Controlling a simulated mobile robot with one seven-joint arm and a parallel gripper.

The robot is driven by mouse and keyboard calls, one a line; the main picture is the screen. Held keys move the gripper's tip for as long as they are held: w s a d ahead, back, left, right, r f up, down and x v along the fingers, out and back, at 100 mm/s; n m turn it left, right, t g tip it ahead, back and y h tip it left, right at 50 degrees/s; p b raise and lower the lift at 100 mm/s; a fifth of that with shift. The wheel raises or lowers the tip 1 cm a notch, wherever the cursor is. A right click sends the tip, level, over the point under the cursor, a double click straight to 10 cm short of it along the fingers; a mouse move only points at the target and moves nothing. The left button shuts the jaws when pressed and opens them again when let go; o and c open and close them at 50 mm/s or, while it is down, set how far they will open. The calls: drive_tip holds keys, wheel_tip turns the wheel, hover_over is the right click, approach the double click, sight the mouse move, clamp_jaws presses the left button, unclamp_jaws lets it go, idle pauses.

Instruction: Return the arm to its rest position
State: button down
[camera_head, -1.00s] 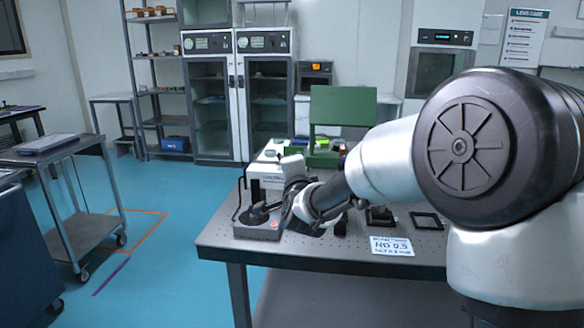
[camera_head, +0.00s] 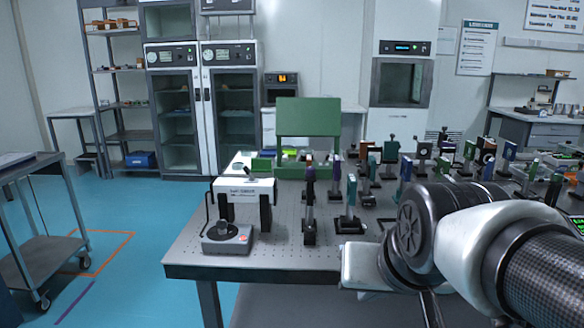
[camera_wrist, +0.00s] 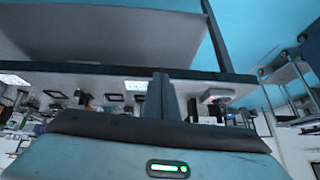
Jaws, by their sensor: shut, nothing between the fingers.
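My arm (camera_head: 460,240) is folded at the lower right of the head view, in front of the optical table's near edge. My gripper (camera_wrist: 160,80) shows in the wrist view with its dark fingers together and nothing between them. The wrist view is upside down and shows the near edge of the table beyond the fingers, with a gap of floor around it. In the head view I cannot make out the fingertips clearly.
The optical table (camera_head: 270,255) bears several mounted optics, a grey device with a round knob (camera_head: 227,238) and a green panel (camera_head: 308,117). A trolley (camera_head: 40,225) stands at the left. Blue floor between trolley and table is clear.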

drive_tip(key=s+d+f+n+g, duration=0.1)
drive_tip(key=s+d+f, duration=0.15)
drive_tip(key=s, duration=0.45)
wheel_tip(320, 180, up, 26)
drive_tip(key=p, duration=2.5)
drive_tip(key=shift+w+f, duration=0.25)
drive_tip(key=shift+w, duration=0.1)
drive_tip(key=shift+a, duration=0.1)
